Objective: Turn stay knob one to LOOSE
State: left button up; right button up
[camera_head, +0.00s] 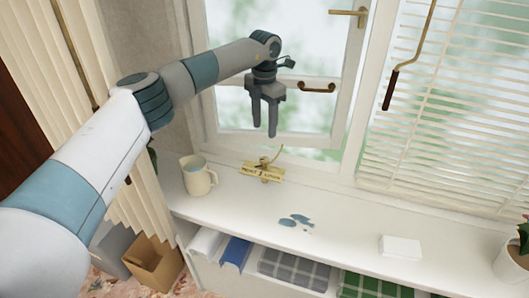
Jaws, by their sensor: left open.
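The stay knob (264,160) is a small brass piece on a brass plate (250,168) with dark lettering, on the white sill below the open window. The lettering is too small to read surely, and I cannot tell which word the knob points at. A thin brass stay shows beside it. My left gripper (264,130) hangs above the knob in the picture, fingers pointing down, open and empty. It appears apart from the knob, in front of the window pane. My right gripper is not in view.
A cream jug (197,178) stands left of the plate. A crank (392,88) hangs before the blind. A potted plant (512,265) stands far right.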

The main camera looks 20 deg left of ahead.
aim_at(264, 159)
pick_arm(q)
notch_tip(264, 159, down, 11)
jog(key=p, duration=0.3)
jog(key=shift+f, duration=0.1)
jog(key=shift+f+p, duration=0.35)
jog(key=shift+f, duration=0.4)
jog(key=c, duration=1.1)
